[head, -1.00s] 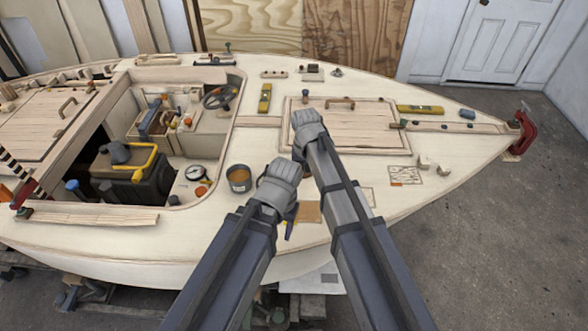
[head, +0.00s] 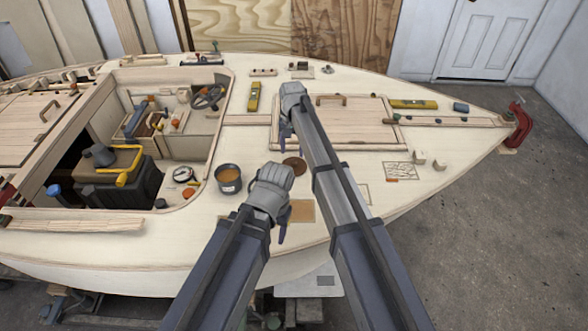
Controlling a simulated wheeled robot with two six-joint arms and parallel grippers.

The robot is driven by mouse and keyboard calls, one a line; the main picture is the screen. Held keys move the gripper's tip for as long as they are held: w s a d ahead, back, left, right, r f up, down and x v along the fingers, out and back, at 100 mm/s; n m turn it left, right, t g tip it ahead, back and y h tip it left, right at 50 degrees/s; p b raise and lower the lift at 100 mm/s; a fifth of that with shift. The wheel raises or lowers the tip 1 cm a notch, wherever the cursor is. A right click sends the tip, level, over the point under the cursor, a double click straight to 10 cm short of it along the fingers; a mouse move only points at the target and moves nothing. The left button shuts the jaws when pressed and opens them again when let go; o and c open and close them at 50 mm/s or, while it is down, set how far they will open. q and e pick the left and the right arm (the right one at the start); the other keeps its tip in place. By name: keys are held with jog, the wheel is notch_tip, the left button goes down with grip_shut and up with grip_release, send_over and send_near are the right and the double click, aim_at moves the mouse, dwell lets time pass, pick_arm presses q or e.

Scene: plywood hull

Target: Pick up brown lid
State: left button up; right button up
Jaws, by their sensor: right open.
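The brown lid (head: 294,166) is a small round brown disc lying flat on the cream deck. It shows between my two arms, right of an open can (head: 228,178) with orange-brown contents. My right gripper (head: 285,134) is open, beyond the lid and above the near left edge of the hatch; my forearm hides part of it. My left gripper (head: 281,236) hangs nearer than the lid, over the deck by a tan square sheet. Only a dark finger shows below its wrist, so its opening cannot be told.
A wooden hatch (head: 360,136) with a handle lies beyond my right arm. A yellow level (head: 254,97) lies left of it. The open cockpit (head: 175,150) with a motor and tools is at left. The deck right of my arms is mostly clear.

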aim_at(294, 161)
pick_arm(q)
jog(key=shift+f, duration=0.15)
pick_arm(e)
jog(key=shift+f, duration=0.1)
pick_arm(q)
notch_tip(294, 161, down, 5)
jog(key=b, duration=0.5)
pick_arm(e)
jog(key=f, duration=0.5)
jog(key=shift+w+d, duration=0.25)
jog(key=shift+w, duration=0.1)
grip_shut()
